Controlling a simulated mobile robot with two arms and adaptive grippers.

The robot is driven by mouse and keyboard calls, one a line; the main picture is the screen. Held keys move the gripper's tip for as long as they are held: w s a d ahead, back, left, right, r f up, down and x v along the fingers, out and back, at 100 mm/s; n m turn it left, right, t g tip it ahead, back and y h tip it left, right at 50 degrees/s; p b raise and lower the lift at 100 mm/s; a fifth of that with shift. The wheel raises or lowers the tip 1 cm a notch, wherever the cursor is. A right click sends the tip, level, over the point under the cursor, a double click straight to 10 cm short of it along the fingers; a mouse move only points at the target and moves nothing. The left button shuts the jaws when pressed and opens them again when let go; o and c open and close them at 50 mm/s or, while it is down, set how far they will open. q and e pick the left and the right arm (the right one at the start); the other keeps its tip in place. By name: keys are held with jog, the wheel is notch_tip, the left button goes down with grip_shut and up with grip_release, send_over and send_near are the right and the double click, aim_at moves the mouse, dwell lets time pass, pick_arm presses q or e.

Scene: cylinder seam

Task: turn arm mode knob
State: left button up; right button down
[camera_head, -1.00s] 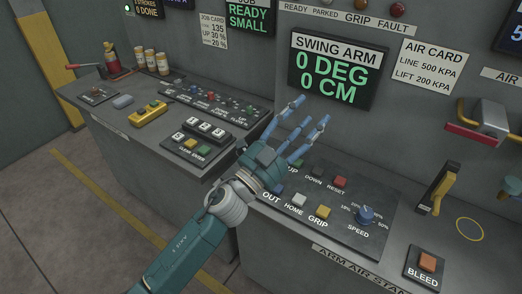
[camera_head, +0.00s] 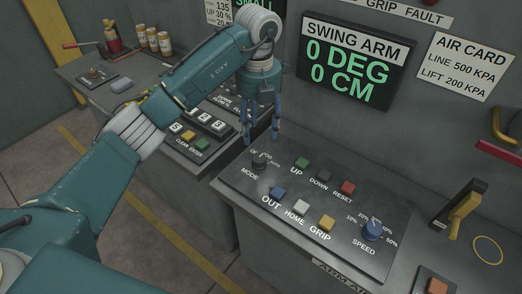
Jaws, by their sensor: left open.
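The arm mode knob (camera_head: 260,161) is a small dark knob at the left end of the swing arm control panel (camera_head: 335,242). "MODE" is printed below it and small position labels, partly hidden, lie above it. My left gripper (camera_head: 261,139) points down with its blue fingers apart. In the picture its fingertips are just above the knob, with a small gap. It is empty, and I cannot tell its exact height over the panel. My right gripper is not in view.
A blue speed knob (camera_head: 372,230) is at the panel's right. The swing arm display (camera_head: 353,65) reads 0 DEG, 0 CM. A yellow lever (camera_head: 464,209) stands farther right.

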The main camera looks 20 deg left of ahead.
aim_at(259, 157)
pick_arm(q)
notch_tip(259, 157, down, 10)
jog(key=p, duration=0.2)
jog(key=shift+s+r+p, duration=0.15)
jog(key=shift+r+p, duration=0.1)
jog(key=shift+p, duration=0.1)
jog(key=shift+f, duration=0.45)
jog(key=shift+c, duration=0.3)
jog(key=c, duration=1.1)
